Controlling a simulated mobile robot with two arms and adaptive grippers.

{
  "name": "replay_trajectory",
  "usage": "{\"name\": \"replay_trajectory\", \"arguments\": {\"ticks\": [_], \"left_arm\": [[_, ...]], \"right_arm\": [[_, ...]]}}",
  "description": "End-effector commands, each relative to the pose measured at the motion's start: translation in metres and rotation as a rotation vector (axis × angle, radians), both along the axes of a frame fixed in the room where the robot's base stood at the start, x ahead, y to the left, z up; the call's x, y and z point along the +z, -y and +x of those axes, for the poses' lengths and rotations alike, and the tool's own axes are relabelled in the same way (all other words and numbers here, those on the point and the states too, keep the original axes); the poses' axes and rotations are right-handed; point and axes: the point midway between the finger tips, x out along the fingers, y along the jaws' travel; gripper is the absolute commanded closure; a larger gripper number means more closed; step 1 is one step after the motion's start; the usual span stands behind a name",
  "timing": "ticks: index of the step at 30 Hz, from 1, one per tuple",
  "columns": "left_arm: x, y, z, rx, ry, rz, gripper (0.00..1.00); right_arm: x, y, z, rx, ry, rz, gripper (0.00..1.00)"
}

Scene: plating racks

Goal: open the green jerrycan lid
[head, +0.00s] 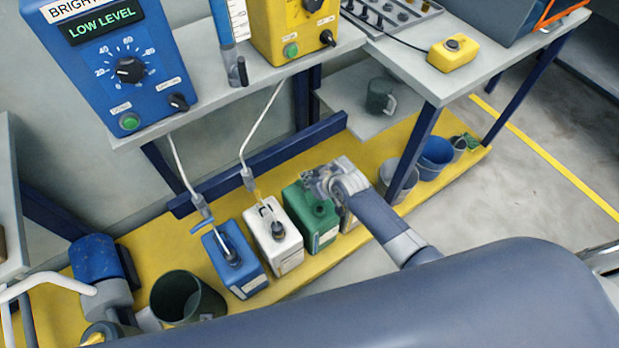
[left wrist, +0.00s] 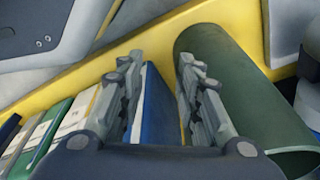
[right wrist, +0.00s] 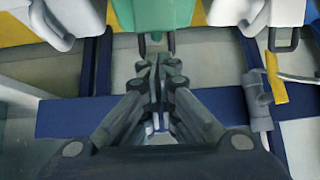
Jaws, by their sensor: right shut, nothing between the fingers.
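The green jerrycan (head: 309,222) stands on the yellow platform, between a white jerrycan (head: 277,240) and a partly hidden pale container. Its round dark green lid (head: 319,210) sits on top and looks in place. My left gripper (left wrist: 157,65) is open, near the blue jerrycan (left wrist: 162,110).
The blue jerrycan (head: 233,262) and the white one have hoses and probes in their tops. A dark green bin (head: 186,298) stands at left, also beside my left gripper (left wrist: 235,95). A bench with blue legs (head: 413,150) overhangs the platform. Buckets (head: 435,158) stand at right.

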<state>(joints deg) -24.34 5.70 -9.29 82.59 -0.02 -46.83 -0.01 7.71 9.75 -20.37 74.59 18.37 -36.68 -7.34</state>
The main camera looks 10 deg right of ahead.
Motion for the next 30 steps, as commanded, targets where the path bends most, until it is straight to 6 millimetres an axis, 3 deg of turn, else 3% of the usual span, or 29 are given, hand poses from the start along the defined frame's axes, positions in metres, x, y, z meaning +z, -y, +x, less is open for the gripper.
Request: {"name": "replay_trajectory", "arguments": {"ticks": [12, 20, 30], "left_arm": [[-0.016, 0.0, -0.015, -0.008, -0.016, 0.0, 0.68], [-0.018, 0.003, -0.012, -0.003, -0.01, -0.005, 0.68], [-0.018, 0.0, -0.014, -0.004, -0.014, -0.002, 0.68]], "right_arm": [[-0.001, 0.003, -0.008, 0.0, 0.0, 0.0, 1.0], [0.002, 0.005, -0.011, 0.0, 0.0, 0.0, 1.0], [0.03, 0.014, -0.035, 0.001, 0.001, 0.0, 1.0]]}}
